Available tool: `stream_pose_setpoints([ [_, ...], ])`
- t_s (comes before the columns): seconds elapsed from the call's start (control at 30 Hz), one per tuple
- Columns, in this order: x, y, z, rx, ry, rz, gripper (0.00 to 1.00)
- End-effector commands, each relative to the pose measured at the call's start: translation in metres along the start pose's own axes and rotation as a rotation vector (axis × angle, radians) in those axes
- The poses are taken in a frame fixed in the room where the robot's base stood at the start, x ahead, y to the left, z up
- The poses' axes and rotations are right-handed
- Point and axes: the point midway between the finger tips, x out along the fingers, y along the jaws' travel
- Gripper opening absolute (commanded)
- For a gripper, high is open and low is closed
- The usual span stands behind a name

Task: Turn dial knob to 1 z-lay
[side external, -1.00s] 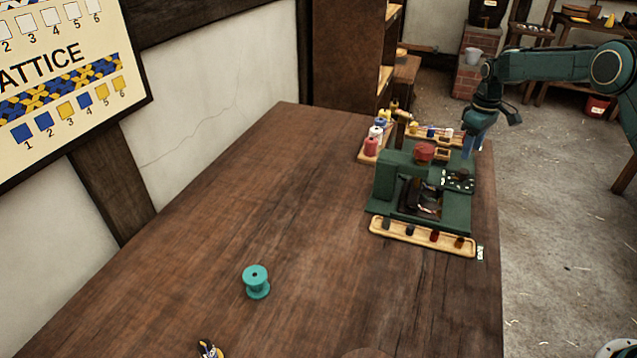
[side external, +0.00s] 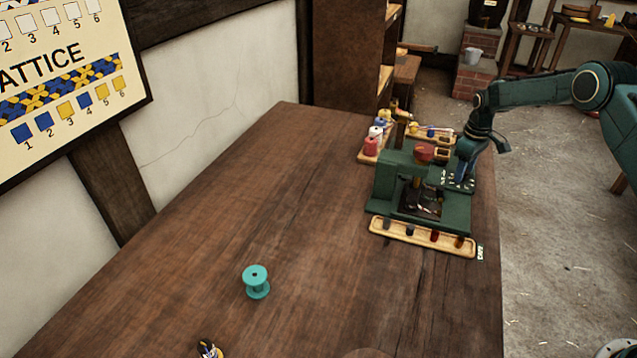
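A green machine (side external: 388,183) stands at the far right of the table. A dial panel (side external: 452,186) with small white marks is on its right side. My gripper (side external: 462,178) points down over this panel, with its fingertips at the dial. The dial knob is mostly hidden behind the fingers, so its setting and any contact cannot be told. The gap between the fingers is too small to see. A red knob or cap (side external: 425,152) sits on top of the machine.
A wooden tray (side external: 400,232) with several small pegs lies in front of the machine. Spools (side external: 371,146) stand on a rack behind it. A teal spool (side external: 256,281) stands nearer on the table.

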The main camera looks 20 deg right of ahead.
Motion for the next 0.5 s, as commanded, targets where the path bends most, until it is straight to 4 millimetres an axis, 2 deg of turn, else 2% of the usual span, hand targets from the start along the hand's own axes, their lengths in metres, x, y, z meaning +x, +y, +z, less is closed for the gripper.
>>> stream_pose_setpoints([
  [0.03,-0.0002,0.0,-0.0001,0.0,0.0,0.0,0.37],
  [0.2,-0.0003,0.0,-0.0001,0.0,0.0,0.0,0.06],
  [0.5,-0.0006,-0.0002,-0.0003,0.023,0.0,0.0,0.06],
])
